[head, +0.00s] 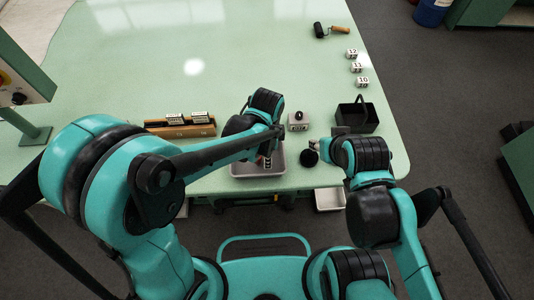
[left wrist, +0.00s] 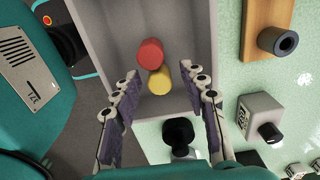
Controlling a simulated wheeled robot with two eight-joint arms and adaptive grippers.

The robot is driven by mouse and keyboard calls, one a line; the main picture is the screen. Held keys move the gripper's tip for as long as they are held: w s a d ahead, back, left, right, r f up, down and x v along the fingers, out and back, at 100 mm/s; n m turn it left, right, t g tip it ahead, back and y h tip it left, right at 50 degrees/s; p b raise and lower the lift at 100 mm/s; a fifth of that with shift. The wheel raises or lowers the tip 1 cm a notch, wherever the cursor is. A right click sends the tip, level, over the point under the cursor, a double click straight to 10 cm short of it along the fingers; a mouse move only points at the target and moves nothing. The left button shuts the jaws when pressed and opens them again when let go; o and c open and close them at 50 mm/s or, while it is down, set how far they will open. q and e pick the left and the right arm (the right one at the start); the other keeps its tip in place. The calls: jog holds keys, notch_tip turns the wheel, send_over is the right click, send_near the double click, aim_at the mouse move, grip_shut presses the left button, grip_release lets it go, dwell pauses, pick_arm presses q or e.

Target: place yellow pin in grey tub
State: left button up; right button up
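The yellow pin (left wrist: 161,82) lies in the grey tub (left wrist: 185,95), touching or close against a red pin (left wrist: 150,52). In the head view the grey tub (head: 240,171) stands near the table's front edge, and my left arm hides much of its inside. My left gripper (left wrist: 166,80) is open above the tub, its fingers apart on either side of the yellow pin and not touching it. It also shows over the tub in the head view (head: 267,150). My right gripper (head: 334,152) is near the table's front right; its fingers are too unclear to read.
A round-headed black object (head: 309,157) stands right of the tub. Behind are a grey block with a black knob (head: 298,121) and a black bin (head: 358,118). A wooden rack (head: 190,130) is at left. Numbered cubes (head: 357,67) and a roller (head: 331,31) sit far right. The table's back is clear.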

pick_arm(q)
jog(key=shift+r, duration=0.3)
notch_tip(320, 180, up, 12)
jog(key=p, duration=0.5)
jog(key=s+a+r+n+t, duration=0.2)
jog(key=a+n+t, duration=0.1)
jog(key=a+n, duration=0.6)
jog(key=s+a+r+n+t, duration=0.2)
jog(key=a+r+n+t, duration=0.1)
jog(key=a+n, duration=0.6)
jog(key=a+t, duration=0.1)
jog(key=a, duration=0.1)
jog(key=shift+s+a+r, duration=0.3)
jog(key=shift+s+a, duration=0.05)
jog(key=shift+a, duration=0.05)
jog(key=shift+f, duration=0.1)
